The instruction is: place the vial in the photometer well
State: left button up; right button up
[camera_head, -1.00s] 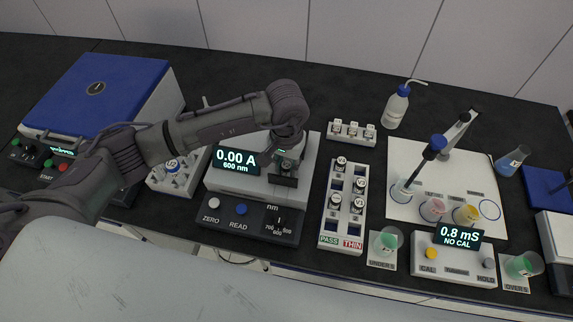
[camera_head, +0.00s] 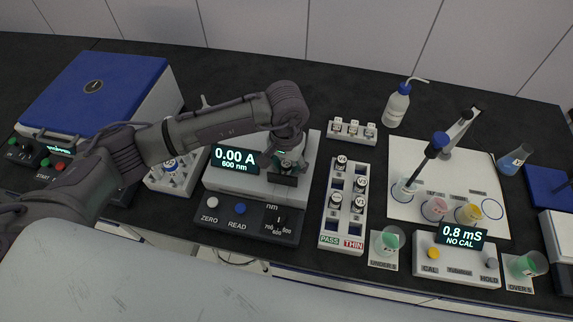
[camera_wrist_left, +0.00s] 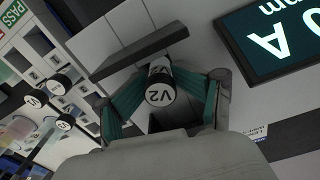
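The photometer (camera_head: 235,184) is a white box with a 0.00 A display at the middle of the bench. My left gripper (camera_head: 290,160) is over its top right part. In the left wrist view, the teal fingers of that gripper (camera_wrist_left: 163,90) are shut on a vial with a black-and-white V2 cap (camera_wrist_left: 160,92). The vial's lower end is hidden under its cap, so I cannot tell how deep it sits in the well. A dark bar (camera_wrist_left: 140,52) lies close by on the photometer. My right gripper is not in view.
A white PASS/THIN rack (camera_head: 345,205) with several capped vials stands just right of the photometer. A small vial holder (camera_head: 352,132) is behind it. A blue-lidded machine (camera_head: 95,90) stands left. Beakers, a probe stand and a conductivity meter (camera_head: 455,262) fill the right.

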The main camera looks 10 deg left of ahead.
aim_at(286, 163)
pick_arm(q)
jog(key=shift+r, duration=0.15)
jog(key=r+p, duration=0.1)
jog(key=p, duration=0.1)
jog(key=shift+r+p, duration=0.35)
jog(key=shift+p, duration=0.05)
jog(key=shift+w+r+b, duration=0.15)
jog(key=shift+r+b, duration=0.45)
jog(key=shift+b, duration=0.35)
notch_tip(286, 163, up, 10)
jog(key=b, duration=0.2)
